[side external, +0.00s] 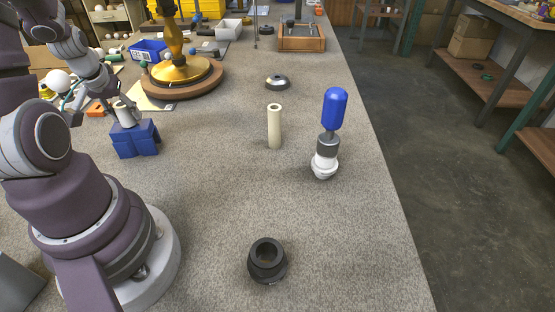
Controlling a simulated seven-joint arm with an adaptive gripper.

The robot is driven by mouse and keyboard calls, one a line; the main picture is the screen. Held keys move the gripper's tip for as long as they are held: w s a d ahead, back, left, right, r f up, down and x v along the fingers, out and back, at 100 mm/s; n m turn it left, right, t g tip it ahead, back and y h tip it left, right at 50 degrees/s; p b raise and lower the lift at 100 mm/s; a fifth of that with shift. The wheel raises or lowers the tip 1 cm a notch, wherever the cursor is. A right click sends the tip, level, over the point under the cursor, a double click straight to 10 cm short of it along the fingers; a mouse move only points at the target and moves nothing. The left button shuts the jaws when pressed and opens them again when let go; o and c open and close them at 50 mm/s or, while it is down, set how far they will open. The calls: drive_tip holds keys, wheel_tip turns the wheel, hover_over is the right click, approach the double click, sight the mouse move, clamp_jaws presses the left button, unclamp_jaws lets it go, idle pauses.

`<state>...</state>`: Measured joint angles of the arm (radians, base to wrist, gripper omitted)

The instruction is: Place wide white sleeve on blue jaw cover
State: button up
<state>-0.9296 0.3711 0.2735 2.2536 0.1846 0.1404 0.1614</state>
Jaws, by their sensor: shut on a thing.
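The wide white sleeve (124,117), a short cream-white cylinder, is at the left. It stands roughly upright over the top of the blue jaw cover (137,142). My gripper (119,105) is shut on the sleeve from the left, and its fingers hide part of it. The blue jaw cover is a blocky blue piece on the grey bench. The sleeve's lower end is at the top of the cover; I cannot tell whether it touches or hovers just above.
A tall cream tube (274,128) stands mid-bench. A blue-topped piece on a white base (324,168) is to its right. A black collar (267,262) is in front, a dark cap (277,83) behind. The gold lamp base (178,72) stands behind the jaw cover. The bench centre is mostly clear.

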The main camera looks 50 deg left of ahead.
drive_tip(key=shift+f, duration=0.25)
drive_tip(key=o, duration=1)
drive_tip(key=v, duration=1.2)
drive_tip(key=w+d+r+m+t+h, duration=0.1)
drive_tip(key=w+d+m, duration=0.1)
drive_tip(key=d, duration=0.4)
drive_tip(key=w+d+r+m+t+h, duration=0.1)
drive_tip(key=w+d+m, duration=0.1)
drive_tip(key=d+m, duration=0.3)
drive_tip(key=w+d+m+h, duration=0.1)
drive_tip(key=w+d+m, duration=0.1)
drive_tip(key=d, duration=0.7)
drive_tip(key=shift+w+d+r+m+t+h, duration=0.1)
drive_tip(key=shift+w+r+m+t+h, duration=0.25)
drive_tip(key=shift+m, duration=0.55)
drive_tip(key=shift+r, duration=0.1)
